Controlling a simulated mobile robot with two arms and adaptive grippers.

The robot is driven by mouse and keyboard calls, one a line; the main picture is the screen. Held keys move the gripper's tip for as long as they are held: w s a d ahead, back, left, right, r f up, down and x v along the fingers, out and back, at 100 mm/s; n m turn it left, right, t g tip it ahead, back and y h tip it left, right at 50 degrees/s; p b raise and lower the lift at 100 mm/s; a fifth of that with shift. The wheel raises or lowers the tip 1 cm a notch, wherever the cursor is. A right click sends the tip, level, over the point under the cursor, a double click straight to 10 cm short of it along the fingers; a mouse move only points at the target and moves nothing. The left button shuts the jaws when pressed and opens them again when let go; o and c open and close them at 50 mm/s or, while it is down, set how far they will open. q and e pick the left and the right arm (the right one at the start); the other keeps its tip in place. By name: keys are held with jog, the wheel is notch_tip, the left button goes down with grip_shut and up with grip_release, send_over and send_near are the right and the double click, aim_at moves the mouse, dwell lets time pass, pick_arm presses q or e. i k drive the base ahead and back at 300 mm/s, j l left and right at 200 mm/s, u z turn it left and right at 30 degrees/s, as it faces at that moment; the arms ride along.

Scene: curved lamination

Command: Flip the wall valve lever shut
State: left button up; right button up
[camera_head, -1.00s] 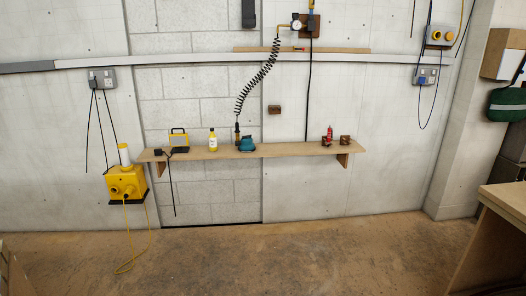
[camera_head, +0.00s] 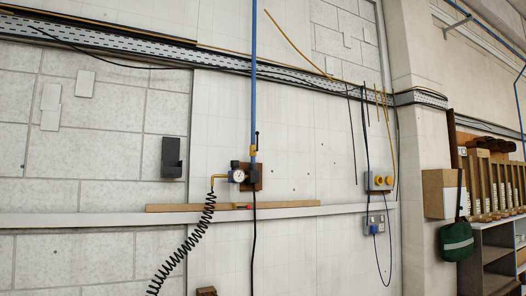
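The wall valve sits on a blue vertical pipe (camera_head: 254,75) in the middle of the head view. A small yellow part (camera_head: 253,151), which looks like the valve, is on the pipe just above a brown wooden backing board (camera_head: 256,184). A thin dark upright piece (camera_head: 257,138) beside it may be the lever; it is too small to be sure. A round white gauge (camera_head: 238,175) is to the left, with a yellow fitting (camera_head: 218,179). Neither of my grippers shows.
A black coiled hose (camera_head: 182,244) hangs from the fitting. A wooden strip (camera_head: 290,205) lies along the grey wall rail (camera_head: 90,219). A socket box (camera_head: 380,181) with yellow round fittings is to the right. Shelving (camera_head: 495,265) and a green bag (camera_head: 456,241) stand at far right.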

aim_at(258, 133)
jog(key=i+j, duration=0.15)
jog(key=i+j+z, duration=0.1)
jog(key=j, duration=0.25)
jog(key=i+u, duration=0.1)
jog(key=i, duration=0.4)
jog(key=i+l+u, duration=0.1)
jog(key=i, duration=0.4)
jog(key=i+l+u, duration=0.1)
jog(key=i+l, duration=0.15)
jog(key=i, duration=0.2)
jog(key=i+l+u, duration=0.1)
jog(key=i, duration=0.4)
jog(key=l, duration=0.1)
